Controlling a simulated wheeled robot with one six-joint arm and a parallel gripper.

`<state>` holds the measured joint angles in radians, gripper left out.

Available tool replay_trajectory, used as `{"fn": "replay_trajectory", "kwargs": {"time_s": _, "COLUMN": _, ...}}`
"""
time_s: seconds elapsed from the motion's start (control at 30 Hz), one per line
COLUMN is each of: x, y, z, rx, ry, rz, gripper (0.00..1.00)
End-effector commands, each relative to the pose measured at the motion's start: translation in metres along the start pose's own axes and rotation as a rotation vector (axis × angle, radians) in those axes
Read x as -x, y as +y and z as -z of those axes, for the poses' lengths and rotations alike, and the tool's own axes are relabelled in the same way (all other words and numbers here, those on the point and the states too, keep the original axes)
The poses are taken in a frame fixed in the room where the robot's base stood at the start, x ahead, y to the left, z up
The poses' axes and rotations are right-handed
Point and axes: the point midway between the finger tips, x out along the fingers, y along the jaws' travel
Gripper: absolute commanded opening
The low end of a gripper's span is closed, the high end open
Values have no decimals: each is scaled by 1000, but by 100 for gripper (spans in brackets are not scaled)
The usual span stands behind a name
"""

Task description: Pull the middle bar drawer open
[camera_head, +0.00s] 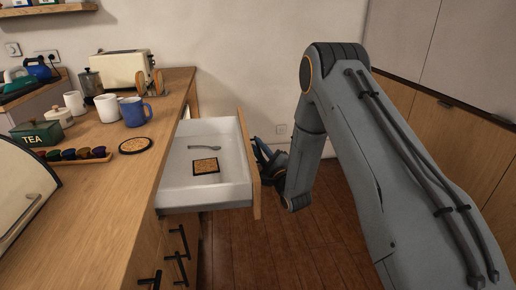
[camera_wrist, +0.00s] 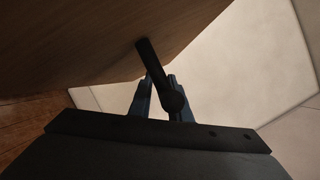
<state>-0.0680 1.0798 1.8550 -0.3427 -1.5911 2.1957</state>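A white-sided drawer (camera_head: 175,196) with a wooden front (camera_head: 247,165) stands far out from the wooden counter, just under its top. A spoon and a square patterned coaster lie in it. My gripper (camera_head: 264,160) is at the outer face of the drawer front, partly hidden by it in the head view. In the wrist view, the blue fingers (camera_wrist: 160,84) lie on either side of a black bar handle (camera_wrist: 151,62) and appear shut on it. The wooden front (camera_wrist: 85,40) fills the upper left there.
Black handles (camera_head: 179,240) of other closed fronts show below the open drawer. Mugs (camera_head: 135,112), a tea box (camera_head: 37,134), a round coaster (camera_head: 135,145) and a toaster (camera_head: 120,68) stand on the counter. Wooden floor (camera_head: 255,250) is clear beside the drawer; tall cabinets (camera_head: 450,110) are at right.

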Motion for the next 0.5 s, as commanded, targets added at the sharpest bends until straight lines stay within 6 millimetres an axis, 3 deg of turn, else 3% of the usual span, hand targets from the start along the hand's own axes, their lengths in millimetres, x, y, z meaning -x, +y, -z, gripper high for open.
{"fn": "replay_trajectory", "kwargs": {"time_s": 0.17, "x": 9, "y": 0, "z": 1, "rx": 0, "ry": 2, "rz": 0, "gripper": 17}}
{"fn": "replay_trajectory", "kwargs": {"time_s": 0.5, "x": 61, "y": 0, "z": 2, "rx": 0, "ry": 3, "rz": -1, "gripper": 17}}
